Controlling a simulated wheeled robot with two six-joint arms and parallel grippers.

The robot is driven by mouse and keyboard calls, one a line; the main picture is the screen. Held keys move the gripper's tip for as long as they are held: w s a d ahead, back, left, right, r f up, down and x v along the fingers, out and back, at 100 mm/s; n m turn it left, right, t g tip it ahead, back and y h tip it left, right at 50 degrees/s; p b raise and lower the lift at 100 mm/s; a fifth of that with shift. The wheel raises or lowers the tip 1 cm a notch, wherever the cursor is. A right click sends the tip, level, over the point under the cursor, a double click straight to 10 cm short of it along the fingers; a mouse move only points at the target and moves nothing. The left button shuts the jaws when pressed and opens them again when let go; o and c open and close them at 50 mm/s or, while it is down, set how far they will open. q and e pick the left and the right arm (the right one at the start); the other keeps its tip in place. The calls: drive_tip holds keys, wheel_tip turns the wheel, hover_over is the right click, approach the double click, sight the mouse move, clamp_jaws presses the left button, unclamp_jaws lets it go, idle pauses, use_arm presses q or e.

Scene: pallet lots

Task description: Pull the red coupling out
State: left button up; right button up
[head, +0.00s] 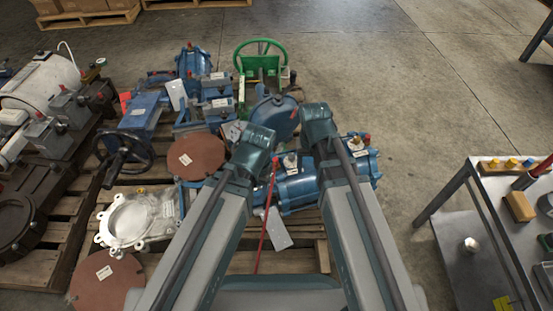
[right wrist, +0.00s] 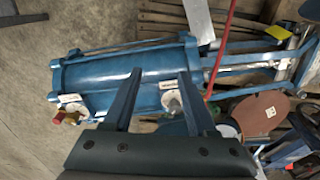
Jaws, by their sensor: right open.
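The red coupling (head: 366,138) is a small red piece on a brass fitting at the right end of a blue cylinder (head: 297,190). In the right wrist view the red coupling (right wrist: 58,118) is at the left, beside the brass, on the same blue cylinder (right wrist: 105,82). My right gripper (right wrist: 160,75) is open, its two fingers over the middle of the cylinder. A pale round fitting (right wrist: 172,102) shows between the fingers. The coupling is outside the jaws, to their left in that view. My left forearm shows in the head view, but its fingers do not.
The cylinder lies on a wooden pallet crowded with a green handwheel (head: 258,60), rusty discs (head: 195,156) and a grey flange (head: 130,218). A thin red rod (head: 266,225) stands near the cylinder. A metal table (head: 475,210) is at the right. Floor between is clear.

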drive_tip(key=w+a+m, duration=0.1)
drive_tip(key=w+a, duration=0.2)
drive_tip(key=w, duration=0.2)
drive_tip(key=m, duration=0.1)
hover_over(275, 159)
drive_tip(key=shift+s+d+f, duration=0.15)
drive_tip(key=shift+s+d, duration=0.1)
drive_tip(key=shift+w+a, duration=0.15)
drive_tip(key=shift+a, duration=0.4)
drive_tip(key=f+b, duration=0.9)
drive_tip(key=shift+d, duration=0.35)
